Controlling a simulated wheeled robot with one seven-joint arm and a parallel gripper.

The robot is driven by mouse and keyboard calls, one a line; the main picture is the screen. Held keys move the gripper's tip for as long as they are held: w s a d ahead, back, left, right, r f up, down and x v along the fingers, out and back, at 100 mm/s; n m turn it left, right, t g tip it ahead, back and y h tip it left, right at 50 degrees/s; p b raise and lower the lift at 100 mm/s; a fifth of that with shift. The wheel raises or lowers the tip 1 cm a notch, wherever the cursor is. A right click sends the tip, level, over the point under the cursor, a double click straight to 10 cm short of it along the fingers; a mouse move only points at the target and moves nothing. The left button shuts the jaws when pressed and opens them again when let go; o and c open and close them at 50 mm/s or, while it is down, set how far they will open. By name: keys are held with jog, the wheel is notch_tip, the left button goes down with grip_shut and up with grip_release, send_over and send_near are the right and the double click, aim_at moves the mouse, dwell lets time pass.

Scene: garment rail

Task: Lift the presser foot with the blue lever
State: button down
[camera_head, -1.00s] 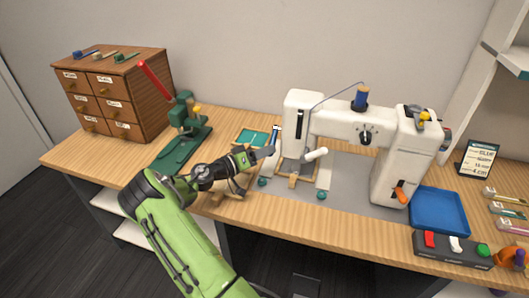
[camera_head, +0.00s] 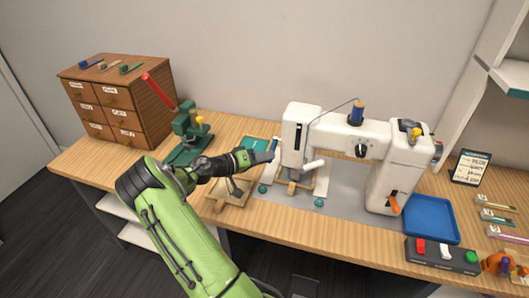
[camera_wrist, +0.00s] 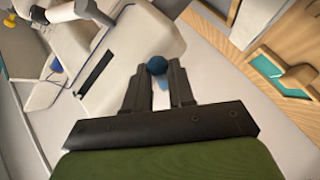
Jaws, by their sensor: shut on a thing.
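The white sewing machine (camera_head: 300,118) stands at the middle of the table. The blue lever (camera_head: 275,145) shows at the left side of its head. My gripper (camera_head: 268,156) is at this lever. In the wrist view my gripper (camera_wrist: 158,82) is shut on the lever, whose dark blue ball end (camera_wrist: 156,65) shows at the fingertips. The wrist view also shows the machine's white body beside the fingers. The presser foot, under the head, is too small to make out clearly.
A green press with a red handle (camera_head: 160,92) and a wooden drawer cabinet (camera_head: 115,100) stand at the left. A blue tray (camera_head: 432,218) and a button box (camera_head: 442,254) are at the right. Teal balls (camera_head: 319,202) lie near the machine's front.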

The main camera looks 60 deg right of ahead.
notch_tip(320, 180, up, 8)
jog(key=d+n+y+p, duration=0.2)
jog(key=n+y+p, duration=0.2)
jog(key=y+p, duration=0.4)
jog(key=p, duration=0.7)
jog(key=shift+w+f+n+t, duration=0.15)
jog(key=shift+f+n+t, duration=0.15)
jog(key=shift+t, duration=0.1)
jog(key=shift+r+y, duration=0.1)
jog(key=shift+y, duration=0.2)
jog(key=c, duration=1)
grip_release()
